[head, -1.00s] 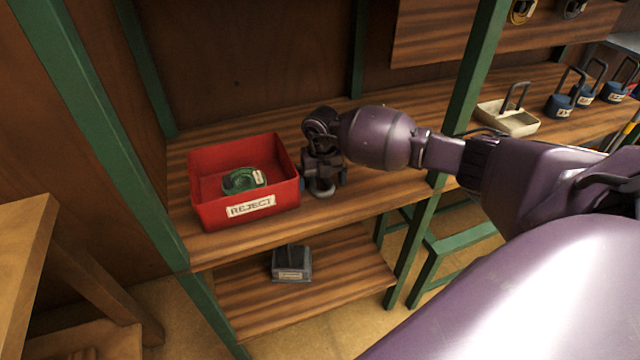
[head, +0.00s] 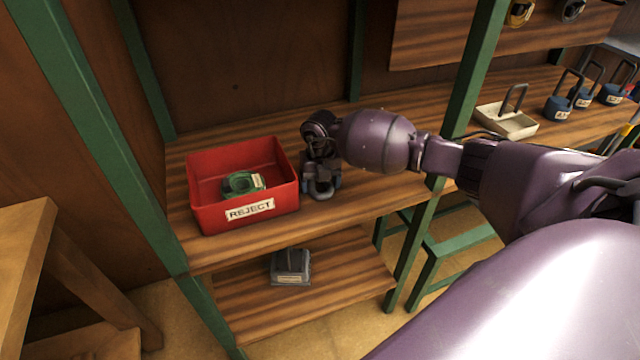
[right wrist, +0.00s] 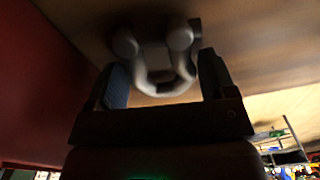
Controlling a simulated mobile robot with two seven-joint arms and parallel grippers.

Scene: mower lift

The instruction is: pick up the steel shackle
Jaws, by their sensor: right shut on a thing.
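The steel shackle (right wrist: 152,62) is a grey, rounded U-shaped piece with two knobbed ends. In the right wrist view it sits between the two blue-grey finger pads of my right gripper (right wrist: 160,82), which is shut on it. In the head view my right gripper (head: 322,186) points down at the wooden shelf, just right of the red bin. The shackle is mostly hidden there by the gripper, and I cannot tell whether it touches the shelf. My left gripper is not in view.
The red REJECT bin (head: 208,216) stands close left of the gripper, with a green coiled item (head: 238,184) inside. A green post (head: 474,75) rises to the right. A dark block (head: 291,266) lies on the lower shelf. A cream tray (head: 508,122) stands farther right.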

